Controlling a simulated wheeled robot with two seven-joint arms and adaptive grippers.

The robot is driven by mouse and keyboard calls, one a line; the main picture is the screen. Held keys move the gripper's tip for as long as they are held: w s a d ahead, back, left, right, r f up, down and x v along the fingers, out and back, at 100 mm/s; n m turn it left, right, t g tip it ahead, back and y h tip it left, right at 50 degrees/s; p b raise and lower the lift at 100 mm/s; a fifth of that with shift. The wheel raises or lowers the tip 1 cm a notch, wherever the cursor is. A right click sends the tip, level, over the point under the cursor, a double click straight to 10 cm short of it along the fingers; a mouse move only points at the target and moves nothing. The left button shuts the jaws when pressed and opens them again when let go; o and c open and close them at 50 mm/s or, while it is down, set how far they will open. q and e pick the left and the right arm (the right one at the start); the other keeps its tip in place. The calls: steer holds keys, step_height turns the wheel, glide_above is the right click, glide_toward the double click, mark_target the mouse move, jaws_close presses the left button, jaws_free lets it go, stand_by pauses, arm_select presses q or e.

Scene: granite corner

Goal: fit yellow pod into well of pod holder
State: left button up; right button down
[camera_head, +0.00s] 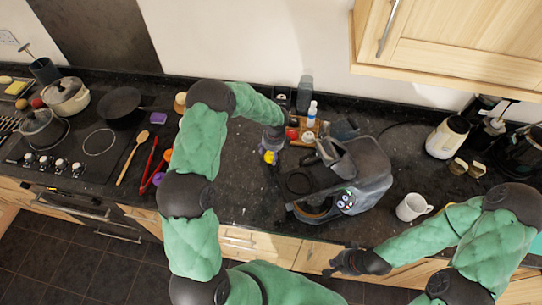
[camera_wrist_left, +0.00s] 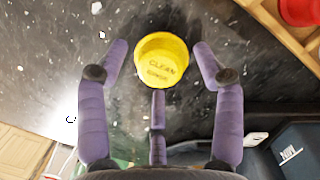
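The yellow pod (camera_head: 269,157) is on the dark counter, left of the black coffee machine (camera_head: 365,170). In the left wrist view the yellow pod (camera_wrist_left: 162,60) shows its round, lettered top between my fingers. My left gripper (camera_head: 271,148) is over it; the left wrist view shows the gripper (camera_wrist_left: 160,65) open, with gaps between its purple fingers and the pod. A dark round opening (camera_head: 298,182) shows at the machine's front left; I cannot tell whether it is the pod holder's well. My right gripper (camera_head: 338,264) is away, in front of the counter edge; its finger state is unclear.
A wooden tray (camera_head: 315,127) with a bottle and small coloured items stands behind the pod. A white mug (camera_head: 412,207) stands right of the machine. Utensils and a hob (camera_head: 95,145) are at left.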

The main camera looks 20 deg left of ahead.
arm_select(q)
steer(key=c, duration=0.6)
steer(key=shift+c, duration=0.2)
steer(key=shift+r, duration=0.1)
